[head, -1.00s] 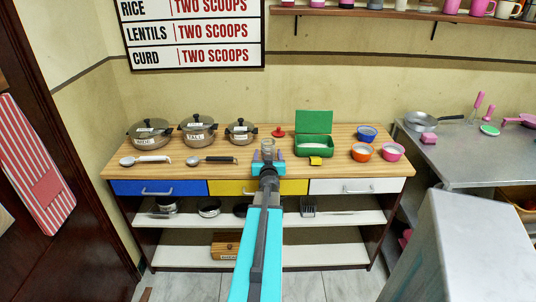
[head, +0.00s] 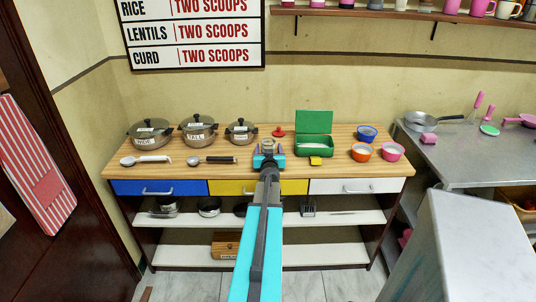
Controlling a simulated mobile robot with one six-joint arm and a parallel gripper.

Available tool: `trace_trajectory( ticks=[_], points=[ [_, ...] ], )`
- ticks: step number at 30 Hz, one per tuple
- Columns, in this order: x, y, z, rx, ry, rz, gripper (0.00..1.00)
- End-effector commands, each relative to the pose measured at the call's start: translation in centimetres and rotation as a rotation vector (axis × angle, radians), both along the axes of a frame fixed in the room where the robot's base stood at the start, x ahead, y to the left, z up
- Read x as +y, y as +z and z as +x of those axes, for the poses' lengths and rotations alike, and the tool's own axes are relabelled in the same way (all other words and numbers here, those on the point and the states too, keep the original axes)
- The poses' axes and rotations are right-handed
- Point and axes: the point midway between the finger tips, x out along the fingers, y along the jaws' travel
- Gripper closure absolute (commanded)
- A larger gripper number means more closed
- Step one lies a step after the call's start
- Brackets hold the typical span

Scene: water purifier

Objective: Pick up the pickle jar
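A small clear glass jar (head: 268,144), which looks like the pickle jar, is on the wooden counter near the middle of its front half. My gripper (head: 268,156) is right in front of it, with one finger toward each side of the jar's lower part. The jar's lower part is hidden by my gripper. I cannot tell whether the fingers touch the glass. A red lid-like piece (head: 279,132) lies just behind the jar to the right.
An open green box (head: 314,146) stands close on the right, with orange (head: 361,152), blue (head: 367,133) and pink (head: 392,152) bowls beyond. Labelled pots (head: 198,130) and two ladles (head: 212,160) are to the left. A grey block (head: 462,245) stands at the front right.

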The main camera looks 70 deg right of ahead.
Motion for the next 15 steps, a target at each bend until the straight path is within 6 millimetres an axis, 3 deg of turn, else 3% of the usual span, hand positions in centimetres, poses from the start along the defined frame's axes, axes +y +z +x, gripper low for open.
trace_trajectory(
  ticks=[10, 11, 15],
  points=[
    [0.01, 0.0, -0.02, 0.0, 0.0, 0.0, 0.35],
    [0.01, 0.0, -0.02, 0.0, 0.0, 0.0, 0.36],
    [0.01, 0.0, -0.02, 0.0, 0.0, 0.0, 0.6]
  ],
)
